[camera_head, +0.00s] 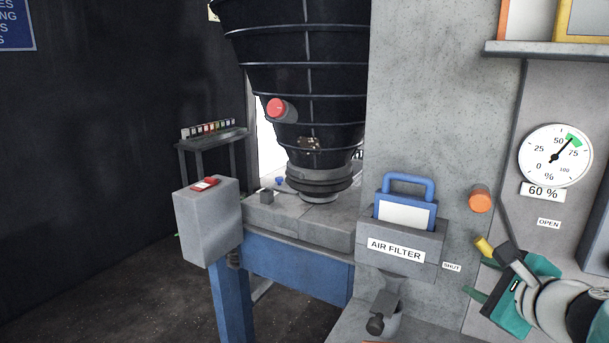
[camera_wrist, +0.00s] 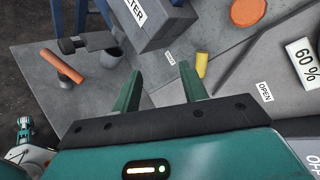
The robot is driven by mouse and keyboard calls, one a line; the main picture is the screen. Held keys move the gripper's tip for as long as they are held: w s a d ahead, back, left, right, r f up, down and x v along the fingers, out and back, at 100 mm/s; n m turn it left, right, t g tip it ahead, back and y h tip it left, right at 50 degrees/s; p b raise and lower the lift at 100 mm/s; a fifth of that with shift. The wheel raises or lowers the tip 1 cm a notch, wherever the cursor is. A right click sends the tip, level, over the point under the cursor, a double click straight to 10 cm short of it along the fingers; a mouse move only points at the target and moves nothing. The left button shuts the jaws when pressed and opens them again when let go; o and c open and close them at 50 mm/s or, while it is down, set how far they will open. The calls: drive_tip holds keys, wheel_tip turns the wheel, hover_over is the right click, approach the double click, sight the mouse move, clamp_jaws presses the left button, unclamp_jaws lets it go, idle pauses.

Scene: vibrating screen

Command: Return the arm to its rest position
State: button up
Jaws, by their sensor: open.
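My gripper (camera_head: 480,278) is at the lower right of the head view, in front of the grey panel. In the wrist view its two green fingers (camera_wrist: 160,72) stand apart with nothing between them. My teal wrist housing fills the bottom of that view. A yellow grip (camera_head: 484,246) shows just above the gripper in the head view. In the wrist view the yellow grip (camera_wrist: 201,65) is beside the right finger, outside the gap; I cannot tell how far apart they are. My arm runs off the head view's right edge.
The AIR FILTER box (camera_head: 398,252) with a blue-handled filter (camera_head: 407,200) is left of the gripper. An orange knob (camera_head: 480,199) and a gauge (camera_head: 555,155) marked 60 % are above. An orange cylinder (camera_wrist: 63,69) is at the wrist view's left. A shelf (camera_head: 545,48) juts out higher up.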

drive_tip(key=s+a+f+n+g, duration=0.3)
drive_tip(key=s+a+f+n, duration=0.2)
drive_tip(key=a+n, duration=0.4)
drive_tip(key=s+a+f+n+g, duration=0.4)
drive_tip(key=a+n, duration=0.5)
drive_tip(key=n, duration=0.7)
drive_tip(key=shift+s+f+n+g, duration=0.3)
drive_tip(key=shift+s+f+n, duration=0.1)
drive_tip(key=shift+f, duration=0.55)
drive_tip(key=shift+w, duration=0.1)
